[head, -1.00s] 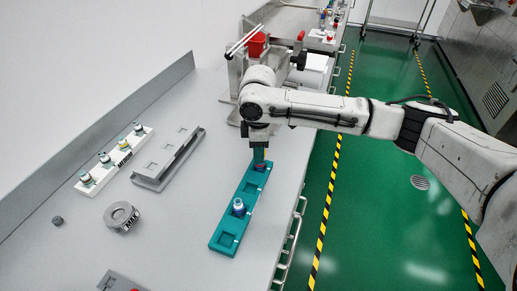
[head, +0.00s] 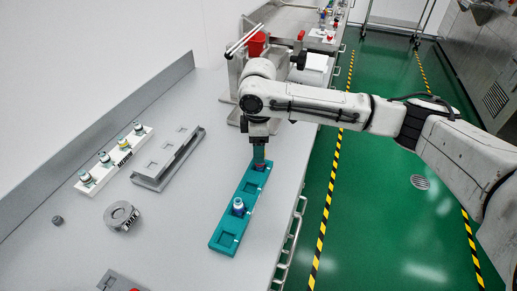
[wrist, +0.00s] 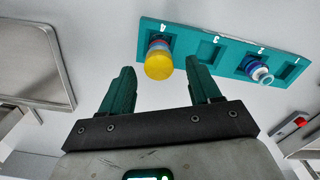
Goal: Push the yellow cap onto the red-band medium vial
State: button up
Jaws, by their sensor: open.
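The yellow cap (wrist: 158,67) is over the top of the red-band medium vial (wrist: 159,43) at the slot marked 4 of the teal rack (wrist: 213,30). Whether the cap is fully seated cannot be told. My gripper (wrist: 160,66) is open, with one finger on each side of the cap in the wrist view and visible gaps between. In the head view, my gripper (head: 260,156) is over the far end of the teal rack (head: 224,240) and mostly hides the cap and vial.
A blue-banded vial (head: 238,206) stands in another slot of the rack. A white rack (head: 115,160) with several vials, a grey holder (head: 168,159) and a round metal part (head: 121,216) lie to the left. A red container (head: 257,45) stands behind my arm.

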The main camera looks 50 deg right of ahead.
notch_tip(320, 180, up, 9)
jog(key=shift+r, duration=0.2)
jog(key=shift+f, duration=0.1)
